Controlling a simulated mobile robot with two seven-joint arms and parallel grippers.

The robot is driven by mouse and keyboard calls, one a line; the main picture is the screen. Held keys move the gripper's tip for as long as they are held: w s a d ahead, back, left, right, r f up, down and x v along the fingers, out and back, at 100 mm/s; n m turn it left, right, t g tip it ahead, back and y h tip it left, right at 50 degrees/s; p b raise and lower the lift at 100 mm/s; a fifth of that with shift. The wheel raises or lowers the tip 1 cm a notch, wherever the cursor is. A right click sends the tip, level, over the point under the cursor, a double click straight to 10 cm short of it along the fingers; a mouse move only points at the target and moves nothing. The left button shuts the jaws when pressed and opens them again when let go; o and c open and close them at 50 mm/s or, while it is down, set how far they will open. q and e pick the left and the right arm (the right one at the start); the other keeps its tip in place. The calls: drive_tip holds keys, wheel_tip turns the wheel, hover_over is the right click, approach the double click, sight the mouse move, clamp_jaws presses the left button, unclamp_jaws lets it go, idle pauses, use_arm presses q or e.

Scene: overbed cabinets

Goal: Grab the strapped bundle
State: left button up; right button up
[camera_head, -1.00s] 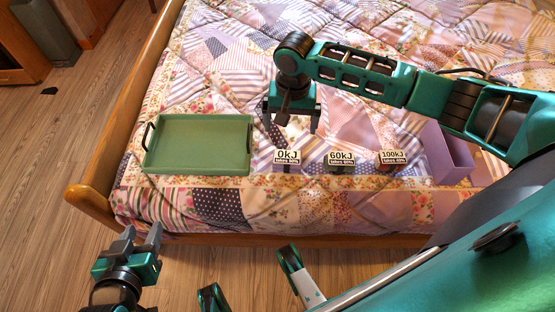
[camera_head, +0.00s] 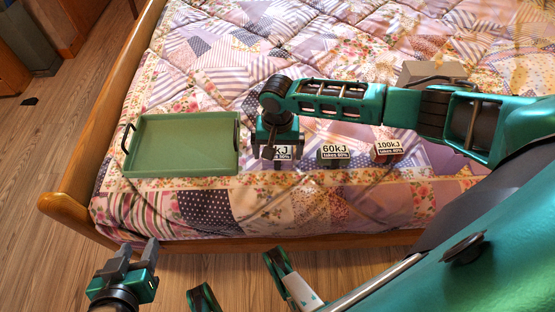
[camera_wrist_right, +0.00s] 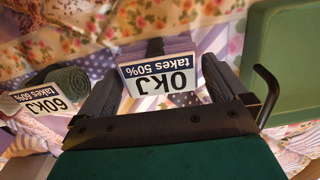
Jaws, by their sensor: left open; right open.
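In the right wrist view, a lilac folded bundle (camera_wrist_right: 178,46) with a dark strap lies on the quilt behind a white label reading "0KJ takes 50%" (camera_wrist_right: 158,80). My right gripper (camera_wrist_right: 160,68) is open, with one finger on each side of the label and bundle; I cannot tell whether they touch. In the head view, my right gripper (camera_head: 280,152) partly covers that label and hides the bundle. A dark green roll (camera_wrist_right: 68,82) labelled 60KJ lies beside it. My left gripper (camera_head: 137,254) is open and empty, low in front of the bed.
A green tray (camera_head: 182,150) with dark handles lies on the bed left of the bundle. The 60kJ label (camera_head: 334,152) and a reddish item labelled 100kJ (camera_head: 388,150) lie to the right. A grey-brown box (camera_head: 432,71) shows behind my right arm. The wooden bed frame (camera_head: 64,205) edges the mattress.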

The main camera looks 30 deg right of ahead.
drive_tip(key=shift+f, duration=0.1)
drive_tip(key=c, duration=0.8)
